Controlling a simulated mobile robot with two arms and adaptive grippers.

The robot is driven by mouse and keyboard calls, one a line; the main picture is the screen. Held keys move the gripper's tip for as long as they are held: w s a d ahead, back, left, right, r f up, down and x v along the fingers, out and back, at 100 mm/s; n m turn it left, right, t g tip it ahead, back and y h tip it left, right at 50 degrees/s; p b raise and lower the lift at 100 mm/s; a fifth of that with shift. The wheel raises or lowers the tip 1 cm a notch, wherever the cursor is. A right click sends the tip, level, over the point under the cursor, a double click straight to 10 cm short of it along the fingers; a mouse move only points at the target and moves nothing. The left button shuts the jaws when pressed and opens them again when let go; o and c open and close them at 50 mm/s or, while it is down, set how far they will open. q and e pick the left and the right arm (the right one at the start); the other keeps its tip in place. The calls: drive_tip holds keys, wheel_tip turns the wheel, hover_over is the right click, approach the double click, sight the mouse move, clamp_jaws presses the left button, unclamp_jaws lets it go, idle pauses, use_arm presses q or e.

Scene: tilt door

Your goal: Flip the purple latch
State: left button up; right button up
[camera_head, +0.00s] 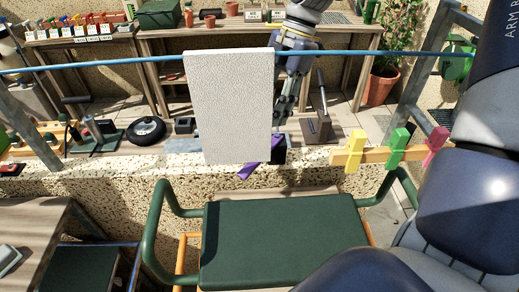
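A white textured panel (228,105) hangs upright from a thin blue bar (120,61) in the middle of the head view. My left gripper is not in view.
A stone ledge (120,172) runs below the panel. Yellow, green and pink clips (396,145) stand on a wooden bar at the right. Workbenches with pots and tools fill the back.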

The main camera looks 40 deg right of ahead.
drive_tip(key=p+x, duration=0.2)
drive_tip(key=x, duration=0.7)
drive_tip(key=shift+a+f+p, duration=0.15)
drive_tip(key=shift+p, duration=0.25)
drive_tip(key=shift+a+f, duration=0.2)
drive_tip(key=shift+f, duration=0.4)
